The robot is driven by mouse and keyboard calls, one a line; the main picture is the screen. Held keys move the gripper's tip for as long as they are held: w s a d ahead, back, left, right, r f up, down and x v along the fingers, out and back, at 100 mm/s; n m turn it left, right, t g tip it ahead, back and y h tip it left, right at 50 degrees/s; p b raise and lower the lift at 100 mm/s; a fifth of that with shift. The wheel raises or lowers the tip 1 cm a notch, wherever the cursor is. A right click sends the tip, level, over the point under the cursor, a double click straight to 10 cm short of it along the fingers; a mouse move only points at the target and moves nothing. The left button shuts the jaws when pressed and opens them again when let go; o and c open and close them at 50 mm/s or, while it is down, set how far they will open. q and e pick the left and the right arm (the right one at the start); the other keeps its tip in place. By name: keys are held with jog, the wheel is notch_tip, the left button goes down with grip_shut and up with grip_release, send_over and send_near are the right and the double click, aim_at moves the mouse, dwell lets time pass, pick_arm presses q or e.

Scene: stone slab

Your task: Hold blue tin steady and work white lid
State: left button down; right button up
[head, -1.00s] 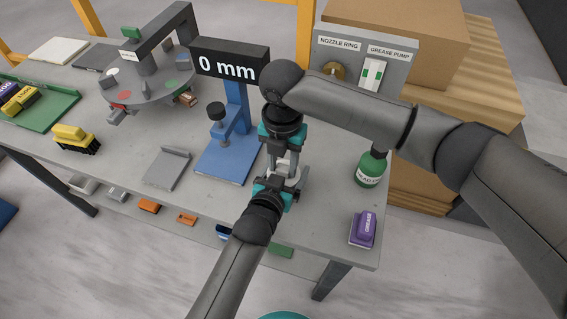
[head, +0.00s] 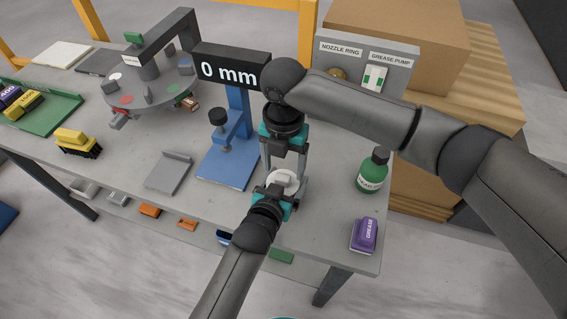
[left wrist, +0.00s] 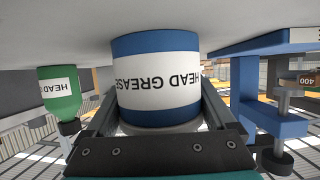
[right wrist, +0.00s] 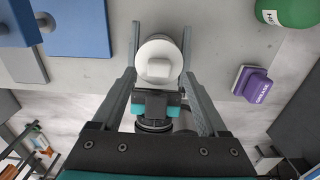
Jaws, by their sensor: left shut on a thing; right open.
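The blue tin with a white HEAD GREASE label (left wrist: 157,78) fills the left wrist view, appearing upside down there; in the head view it is mostly hidden. My left gripper (left wrist: 155,115) is shut on it, with a finger along each side. The white lid (right wrist: 161,58), round with a raised block on top, sits on the tin and shows in the head view (head: 284,178). My right gripper (right wrist: 161,32) is open above the lid, its fingers on either side of it. In the head view my right gripper (head: 285,172) points down from above.
A blue stand (head: 228,166) with a 0 mm display (head: 228,70) is left of the tin. A green bottle (head: 372,172) and a purple grease block (head: 364,235) are to the right. The table's front edge is close by.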

aim_at(284, 176)
pick_arm(q)
jog(key=shift+d, duration=0.1)
pick_arm(e)
jog(key=shift+r, duration=0.1)
pick_arm(q)
jog(key=shift+w+r, duration=0.15)
jog(key=shift+r, duration=0.05)
pick_arm(e)
notch_tip(284, 176, up, 12)
dwell(0.3)
pick_arm(q)
grip_release()
jog(key=v, duration=1.2)
jog(key=shift+f, duration=0.1)
dwell(0.3)
